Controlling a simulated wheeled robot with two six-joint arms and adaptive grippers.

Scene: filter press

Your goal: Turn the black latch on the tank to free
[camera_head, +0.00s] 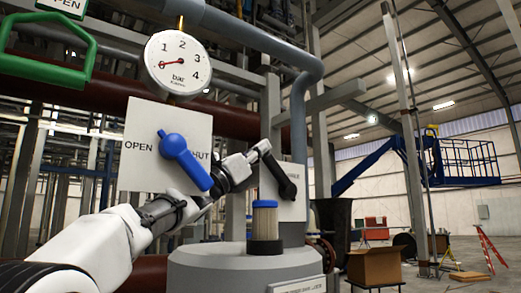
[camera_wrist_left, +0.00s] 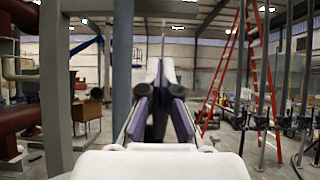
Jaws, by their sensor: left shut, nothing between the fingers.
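The grey tank (camera_head: 245,274) stands at the bottom centre of the head view. The black latch (camera_head: 281,178) is on a white plate (camera_head: 296,205) behind and above the tank top. It slants from upper left to lower right; the plate's lettering is partly hidden. My left arm reaches in from the left, and my left gripper (camera_head: 259,151) is at the latch's upper left end. I cannot tell whether they touch. In the left wrist view the gripper fingers (camera_wrist_left: 157,76) are close together with nothing seen held; the latch cannot be made out there. My right gripper is not in view.
A blue handle (camera_head: 183,160) on an OPEN/SHUT plate (camera_head: 140,165) points down right, close to my arm. A pressure gauge (camera_head: 178,62) and a green handle (camera_head: 45,60) are above. A blue-topped cartridge (camera_head: 265,220) stands on the tank. Pipes surround the latch.

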